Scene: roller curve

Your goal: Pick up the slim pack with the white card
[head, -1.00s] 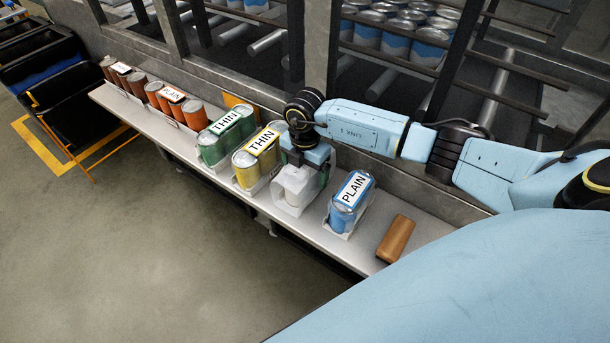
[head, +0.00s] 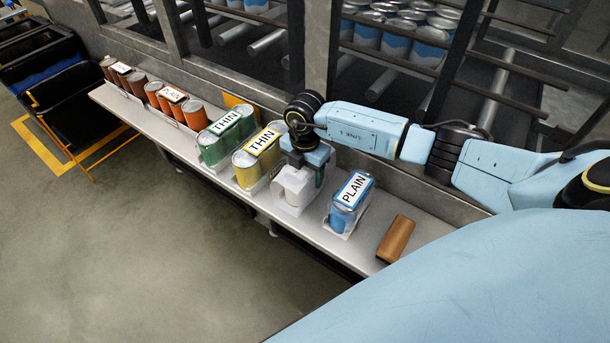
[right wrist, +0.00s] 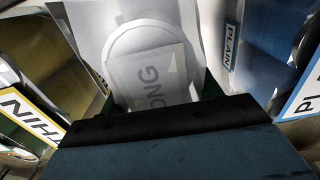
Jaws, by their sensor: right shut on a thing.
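The white pack (head: 291,190) stands on the bench between the yellow and blue packs. In the right wrist view its pale face (right wrist: 150,65) shows part of a word ending in "ONG". My right gripper (head: 304,172) reaches down over this pack from above and is shut on it. The gripper hides the pack's top and most of its card in the head view. The pack looks upright and at bench level; I cannot tell whether it is clear of the surface. My left gripper is not in view.
The yellow THIN pack (head: 247,171) stands close on the left, the blue PLAIN pack (head: 349,204) close on the right. A green THIN pack (head: 213,148) and orange PLAIN cans (head: 194,115) stand farther left. A brown block (head: 396,239) lies at the right. A frame rises behind.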

